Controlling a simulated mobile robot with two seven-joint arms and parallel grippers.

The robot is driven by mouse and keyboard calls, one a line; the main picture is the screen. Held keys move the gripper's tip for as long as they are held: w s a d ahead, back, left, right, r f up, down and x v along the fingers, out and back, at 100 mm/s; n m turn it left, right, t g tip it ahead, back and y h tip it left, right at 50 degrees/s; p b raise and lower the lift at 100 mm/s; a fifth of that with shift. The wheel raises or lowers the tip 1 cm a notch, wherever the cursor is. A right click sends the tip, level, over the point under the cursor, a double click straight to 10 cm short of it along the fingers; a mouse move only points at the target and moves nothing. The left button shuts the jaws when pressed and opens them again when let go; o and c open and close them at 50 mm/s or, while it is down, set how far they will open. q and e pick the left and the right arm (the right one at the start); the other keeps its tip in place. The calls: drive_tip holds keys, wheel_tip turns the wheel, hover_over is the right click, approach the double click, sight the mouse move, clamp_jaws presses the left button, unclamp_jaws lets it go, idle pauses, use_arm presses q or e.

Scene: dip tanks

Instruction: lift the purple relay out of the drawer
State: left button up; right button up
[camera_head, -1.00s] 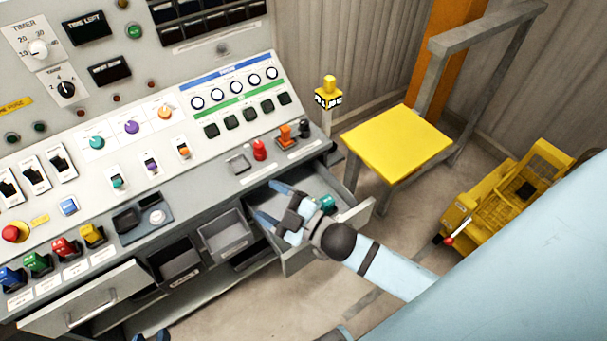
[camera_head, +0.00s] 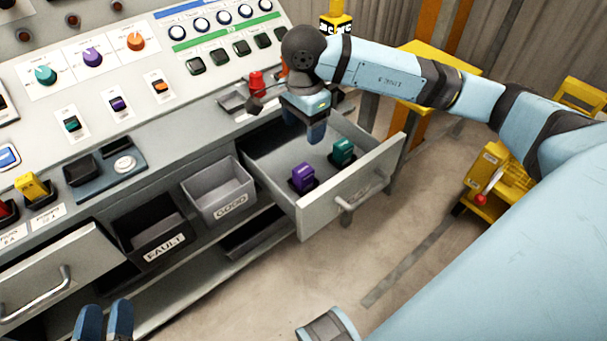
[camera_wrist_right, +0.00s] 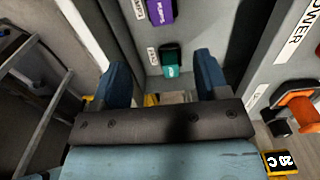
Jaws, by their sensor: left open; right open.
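The purple relay (camera_head: 303,178) stands in the open drawer (camera_head: 370,178), left of a teal relay (camera_head: 343,152). In the right wrist view the purple relay (camera_wrist_right: 160,12) is at the top edge, partly cut off, and the teal relay (camera_wrist_right: 171,62) shows between my fingers. My right gripper (camera_head: 316,132) points down over the back part of the drawer, apart from both relays. It is open and empty, as the right wrist view (camera_wrist_right: 162,72) shows. My left gripper (camera_head: 104,322) is open at the bottom left edge, far from the drawer.
A grey GOOD bin (camera_head: 220,190) and a dark FAULT bin (camera_head: 150,230) sit left of the drawer. A red part (camera_head: 257,85) stands on the console ledge behind it. Another drawer (camera_head: 50,275) is open at lower left. The floor in front is clear.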

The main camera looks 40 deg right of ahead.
drive_tip(key=b, duration=0.2)
hover_over(303, 169)
wheel_tip(303, 169, down, 8)
drive_tip(key=shift+s, duration=0.1)
drive_tip(key=shift+f, duration=0.25)
wheel_tip(303, 169, down, 5)
drive_tip(key=shift+r+b, duration=0.1)
drive_tip(key=shift+b, duration=0.85)
drive_tip(key=c, duration=1)
use_arm(q)
drive_tip(key=shift+s+d+r+t+h, duration=0.1)
drive_tip(key=shift+d+r+t+h, duration=0.3)
drive_tip(key=shift+d+r+h, duration=0.25)
use_arm(e)
drive_tip(key=shift+c, duration=0.3)
drive_tip(key=shift+r, duration=0.1)
